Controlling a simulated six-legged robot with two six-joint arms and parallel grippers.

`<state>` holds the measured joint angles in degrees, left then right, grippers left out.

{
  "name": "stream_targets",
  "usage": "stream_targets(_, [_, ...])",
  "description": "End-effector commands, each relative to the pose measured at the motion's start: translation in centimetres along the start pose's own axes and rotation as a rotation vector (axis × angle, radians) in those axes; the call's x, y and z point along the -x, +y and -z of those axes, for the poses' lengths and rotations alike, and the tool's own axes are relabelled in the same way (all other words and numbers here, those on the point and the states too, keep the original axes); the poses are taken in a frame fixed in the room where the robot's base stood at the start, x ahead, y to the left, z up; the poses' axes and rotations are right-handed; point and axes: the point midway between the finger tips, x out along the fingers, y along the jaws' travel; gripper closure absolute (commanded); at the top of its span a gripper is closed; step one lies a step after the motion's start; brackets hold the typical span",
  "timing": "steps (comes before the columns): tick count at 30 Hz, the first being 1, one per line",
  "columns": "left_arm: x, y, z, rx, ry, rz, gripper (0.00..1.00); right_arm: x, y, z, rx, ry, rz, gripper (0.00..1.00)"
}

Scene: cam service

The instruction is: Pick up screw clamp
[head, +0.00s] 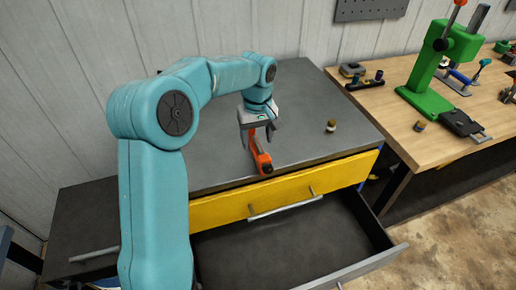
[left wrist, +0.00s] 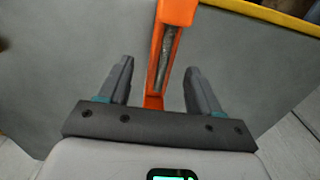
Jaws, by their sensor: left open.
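The screw clamp (head: 258,152) is orange with a dark end and lies on the grey cabinet top (head: 310,103). It also shows in the left wrist view (left wrist: 173,50), where its orange frame runs up from between the fingers and a grey metal rod shows inside it. My left gripper (head: 256,134) is over the far end of the clamp. In the left wrist view the left gripper (left wrist: 160,85) is open, with one finger on each side of the clamp and a gap on both sides. My right gripper is in neither view.
A small yellow-and-dark object (head: 331,126) stands right of the clamp on the cabinet top. Below, a yellow drawer front (head: 285,195) is shut and a dark drawer (head: 290,245) stands open and empty. A wooden workbench (head: 405,110) with a green press (head: 440,65) is at right.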

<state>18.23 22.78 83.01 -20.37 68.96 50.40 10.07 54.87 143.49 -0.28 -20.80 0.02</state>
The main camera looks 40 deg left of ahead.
Motion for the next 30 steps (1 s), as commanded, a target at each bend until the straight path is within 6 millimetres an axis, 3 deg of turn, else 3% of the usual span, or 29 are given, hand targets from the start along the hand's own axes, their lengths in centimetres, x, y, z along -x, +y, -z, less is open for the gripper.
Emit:
stream_targets(6, [-2.9,0.2,0.1,0.001,-0.001,0.003,0.36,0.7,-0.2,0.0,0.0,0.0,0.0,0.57])
stream_targets(14, [-3.2,0.2,0.1,0.0,0.001,0.001,0.36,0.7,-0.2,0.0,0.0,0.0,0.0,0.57])
stream_targets(18, [-3.2,0.2,0.1,0.001,0.001,0.0,0.82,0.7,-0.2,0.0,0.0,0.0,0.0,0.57])
stream_targets(20, [-3.2,0.2,0.1,0.001,0.001,0.0,1.0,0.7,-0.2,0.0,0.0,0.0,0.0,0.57])
stream_targets(30, [-3.0,0.2,0.1,0.001,0.002,-0.001,1.0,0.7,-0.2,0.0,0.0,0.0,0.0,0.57])
